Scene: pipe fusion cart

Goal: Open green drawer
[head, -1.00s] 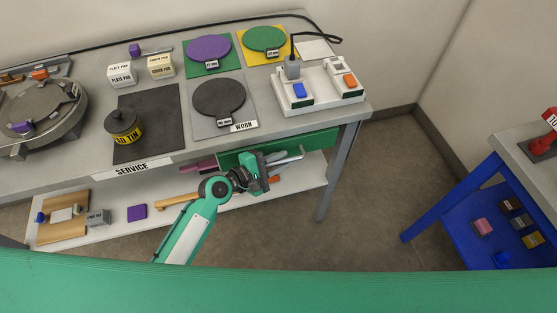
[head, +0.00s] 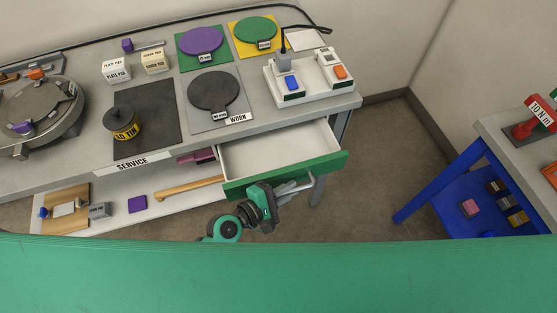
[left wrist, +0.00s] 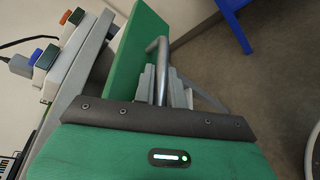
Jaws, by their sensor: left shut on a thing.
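The green drawer (head: 237,187) under the grey bench is pulled out, and its pale, empty inside shows in the head view. Its green front also shows in the left wrist view (left wrist: 143,55). A metal bar handle (head: 297,188) runs along the front; it also shows in the left wrist view (left wrist: 162,70). My left gripper (head: 280,191) is shut on this handle, with its fingers (left wrist: 160,85) around the bar in the left wrist view. My right gripper is not in view.
The grey bench (head: 163,175) carries plates, pads and a black tin above the drawer. A lower shelf (head: 170,207) holds a wooden roller and small blocks. A blue-legged table (head: 432,187) stands at the right. Bare floor lies between them.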

